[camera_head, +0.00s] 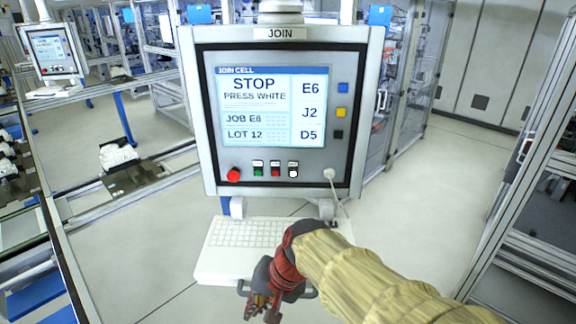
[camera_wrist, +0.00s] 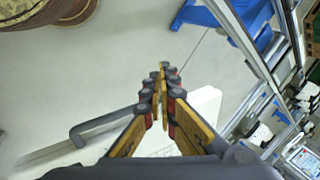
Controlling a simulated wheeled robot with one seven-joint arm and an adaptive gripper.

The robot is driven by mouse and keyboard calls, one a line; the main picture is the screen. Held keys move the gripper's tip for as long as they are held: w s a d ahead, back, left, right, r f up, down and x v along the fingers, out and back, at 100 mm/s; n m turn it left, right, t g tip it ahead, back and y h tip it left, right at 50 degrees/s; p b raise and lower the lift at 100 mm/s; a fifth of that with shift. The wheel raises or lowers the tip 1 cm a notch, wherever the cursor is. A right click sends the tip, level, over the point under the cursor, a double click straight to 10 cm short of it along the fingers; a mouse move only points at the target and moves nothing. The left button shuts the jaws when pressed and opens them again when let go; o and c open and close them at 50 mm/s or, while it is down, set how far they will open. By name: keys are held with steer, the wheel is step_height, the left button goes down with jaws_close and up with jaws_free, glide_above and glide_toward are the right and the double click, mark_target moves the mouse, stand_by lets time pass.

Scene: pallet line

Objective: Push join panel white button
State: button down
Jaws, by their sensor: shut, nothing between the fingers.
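The JOIN panel (camera_head: 200,120) stands upright in the middle of the head view, with a lit screen (camera_head: 272,105) reading "STOP PRESS WHITE". The white button (camera_head: 293,169) is the rightmost in a row of small buttons below the screen. A green button (camera_head: 258,169) and a red button (camera_head: 275,169) are to its left. My gripper (camera_head: 258,306) is below the panel, in front of the keyboard shelf, pointing down and apart from the buttons. In the wrist view its fingers (camera_wrist: 163,88) meet, shut and empty.
A large red knob (camera_head: 233,175) sits left of the button row. Blue, yellow and black buttons line the screen's right side. A white keyboard shelf (camera_head: 225,262) juts out beneath the panel, and a cable hangs at its lower right. Rails stand left; a frame stands right.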

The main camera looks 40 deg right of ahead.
mark_target(293, 173)
steer(key=w+d+r+m+t+h+p, duration=0.1)
steer(key=w+d+r+m+t+p, duration=0.1)
steer(key=d+m, duration=0.6)
steer(key=w+d+r+m+t+h+p, duration=0.1)
steer(key=w+d+r+m+t+p, duration=0.2)
steer(key=d+m, duration=0.5)
steer(key=w+d+r+m+t+h+p, duration=0.1)
steer(key=w+d+r+m+t+p, duration=0.2)
steer(key=m, duration=1.1)
steer(key=w+d+r+p, duration=0.1)
steer(key=w+d+p, duration=0.2)
steer(key=w+d, duration=0.1)
steer(key=shift+w+d+r+h, duration=0.2)
steer(key=shift+w+d+h, duration=0.05)
steer(key=shift+d+h, duration=0.15)
steer(key=w+d+p, duration=0.1)
steer(key=w+d, duration=0.5)
steer(key=shift+w, duration=0.2)
steer(key=shift+w+d, duration=0.3)
